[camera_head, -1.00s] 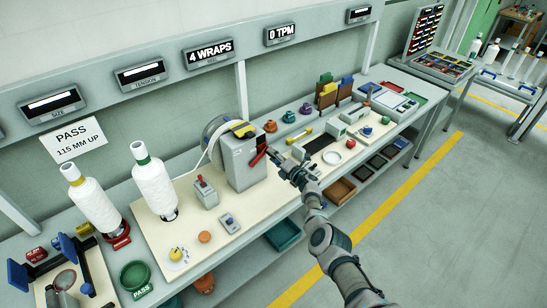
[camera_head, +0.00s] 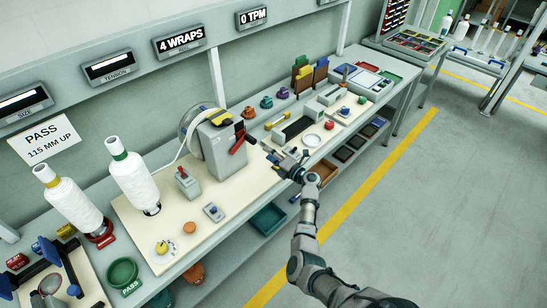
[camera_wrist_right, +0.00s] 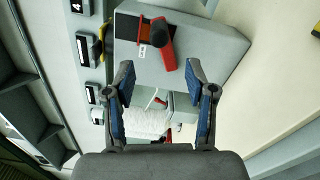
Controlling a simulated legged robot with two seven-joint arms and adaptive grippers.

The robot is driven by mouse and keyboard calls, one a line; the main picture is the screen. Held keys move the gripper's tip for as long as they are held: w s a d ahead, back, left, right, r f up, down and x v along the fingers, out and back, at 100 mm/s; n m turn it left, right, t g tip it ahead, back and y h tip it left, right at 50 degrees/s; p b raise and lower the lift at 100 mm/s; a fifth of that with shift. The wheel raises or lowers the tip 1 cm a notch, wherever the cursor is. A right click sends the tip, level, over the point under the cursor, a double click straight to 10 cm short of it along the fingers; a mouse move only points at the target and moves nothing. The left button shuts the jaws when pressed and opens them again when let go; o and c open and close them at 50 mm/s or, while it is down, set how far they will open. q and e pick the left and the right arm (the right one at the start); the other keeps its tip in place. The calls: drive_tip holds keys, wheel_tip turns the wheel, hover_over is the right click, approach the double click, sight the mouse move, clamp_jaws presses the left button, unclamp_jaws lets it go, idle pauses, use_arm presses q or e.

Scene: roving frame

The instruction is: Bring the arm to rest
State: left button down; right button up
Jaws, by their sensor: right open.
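My right gripper (camera_head: 288,160) is over the front part of the bench, just right of the grey winding machine (camera_head: 220,146). In the right wrist view its two blue-padded fingers (camera_wrist_right: 160,100) stand apart with nothing between them. The machine's red lever with a dark knob (camera_wrist_right: 160,38) shows beyond the fingertips and apart from them. The lever (camera_head: 240,141) also shows in the head view, on the machine's right side. My left gripper is not in view.
Two white thread cones (camera_head: 133,174) stand at the left. Shelves with trays lie below. The floor (camera_head: 420,200) at the right is clear.

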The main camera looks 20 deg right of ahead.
drive_tip(key=shift+v, duration=1)
